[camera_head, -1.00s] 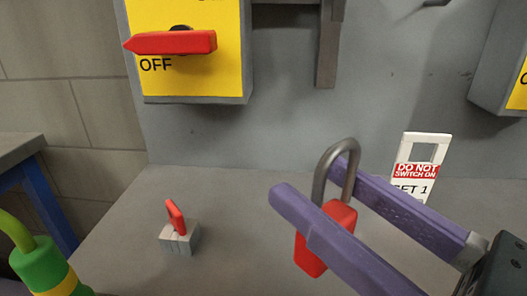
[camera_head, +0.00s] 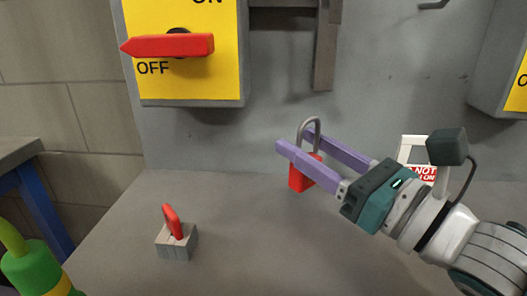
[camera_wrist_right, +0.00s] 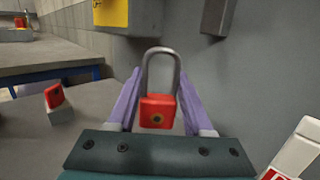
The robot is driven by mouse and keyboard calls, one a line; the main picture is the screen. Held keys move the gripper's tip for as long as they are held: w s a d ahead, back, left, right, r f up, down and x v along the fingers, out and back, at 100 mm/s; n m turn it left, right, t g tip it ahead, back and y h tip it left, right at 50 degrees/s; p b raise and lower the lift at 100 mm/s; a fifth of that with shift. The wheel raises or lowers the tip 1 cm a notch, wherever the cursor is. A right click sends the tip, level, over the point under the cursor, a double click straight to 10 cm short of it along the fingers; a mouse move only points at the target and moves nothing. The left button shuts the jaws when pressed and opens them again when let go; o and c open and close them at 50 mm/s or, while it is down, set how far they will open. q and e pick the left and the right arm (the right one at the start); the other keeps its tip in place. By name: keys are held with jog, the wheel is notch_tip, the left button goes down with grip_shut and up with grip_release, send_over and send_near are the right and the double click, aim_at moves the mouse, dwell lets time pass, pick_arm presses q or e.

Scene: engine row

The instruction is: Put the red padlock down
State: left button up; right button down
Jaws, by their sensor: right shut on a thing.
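The red padlock (camera_head: 301,179) has a grey metal shackle and hangs upright between the purple fingers of my right gripper (camera_head: 299,146). The gripper is shut on it. In the right wrist view the padlock (camera_wrist_right: 158,113) sits between the two fingers with its shackle up and its keyhole face towards the camera. In the head view it shows above the rear part of the grey shelf (camera_head: 260,230), in front of the back panel. I cannot tell whether its bottom touches the shelf. My left gripper is not in view.
A grey block with a red lever (camera_head: 176,240) stands on the shelf at left. A white tag (camera_head: 415,155) stands behind my right arm. A yellow switch box with a red handle (camera_head: 170,46) hangs above. A green-and-yellow object (camera_head: 38,270) is at lower left. The shelf's middle is clear.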

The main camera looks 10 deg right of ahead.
jog(key=shift+f, duration=0.95)
jog(key=shift+w+f, duration=0.2)
jog(key=shift+f, duration=0.05)
jog(key=shift+f, duration=0.1)
jog(key=shift+f+b, duration=0.55)
jog(key=shift+b, duration=0.3)
jog(key=shift+c, duration=1.5)
grip_release()
jog(key=shift+r, duration=0.1)
